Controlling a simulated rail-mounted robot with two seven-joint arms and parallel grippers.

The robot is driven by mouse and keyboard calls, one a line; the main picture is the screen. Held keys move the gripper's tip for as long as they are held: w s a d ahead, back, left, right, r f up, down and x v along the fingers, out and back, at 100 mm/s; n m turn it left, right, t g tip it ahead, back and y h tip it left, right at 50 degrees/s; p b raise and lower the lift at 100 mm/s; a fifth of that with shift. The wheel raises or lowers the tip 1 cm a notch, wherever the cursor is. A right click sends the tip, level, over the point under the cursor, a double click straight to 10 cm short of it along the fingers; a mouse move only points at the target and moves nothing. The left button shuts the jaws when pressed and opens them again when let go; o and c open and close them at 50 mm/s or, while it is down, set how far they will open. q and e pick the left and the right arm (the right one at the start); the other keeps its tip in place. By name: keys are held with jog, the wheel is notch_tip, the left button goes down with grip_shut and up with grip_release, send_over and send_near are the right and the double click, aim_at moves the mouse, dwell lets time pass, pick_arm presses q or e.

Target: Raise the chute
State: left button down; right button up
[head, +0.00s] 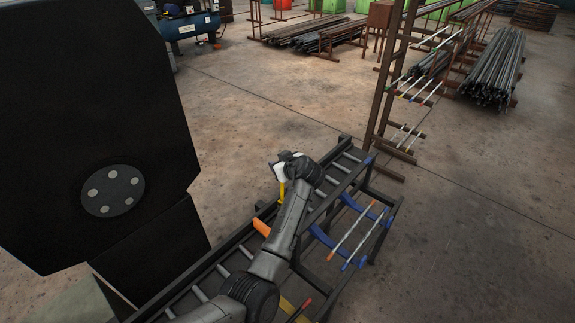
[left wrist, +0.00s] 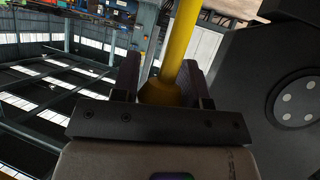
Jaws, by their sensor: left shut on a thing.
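My left arm reaches up from the bottom of the head view, and my left gripper (head: 279,172) is above the dark roller track (head: 236,262). The gripper is shut on a yellow bar (head: 281,193). In the left wrist view the yellow bar (left wrist: 181,45) rises between the two dark fingers (left wrist: 160,85) and widens at its lower end. I cannot tell which part is the chute; the long track with rollers slopes diagonally under my arm. The bar's lower end is hidden in the head view. My right gripper is not in view.
A large black housing (head: 90,110) with a round grey disc fills the left side. An orange part (head: 262,227) sits beside my arm. Rods with coloured ends (head: 352,235) lie on blue supports at the right. Open floor (head: 480,225) lies beyond.

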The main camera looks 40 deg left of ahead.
pick_arm(q)
jog(key=shift+a+f, duration=0.25)
jog(key=shift+f, duration=0.25)
jog(key=c, duration=1)
grip_release()
jog(key=shift+o, duration=1.4)
jog(key=shift+s+d, duration=0.1)
jog(key=shift+d, duration=0.15)
jog(key=shift+o, duration=0.2)
jog(key=shift+a+r, duration=0.2)
jog(key=shift+r, duration=0.05)
jog(key=p+v, duration=0.3)
jog(key=v, duration=1)
jog(key=shift+d, duration=0.35)
jog(key=shift+r, duration=0.1)
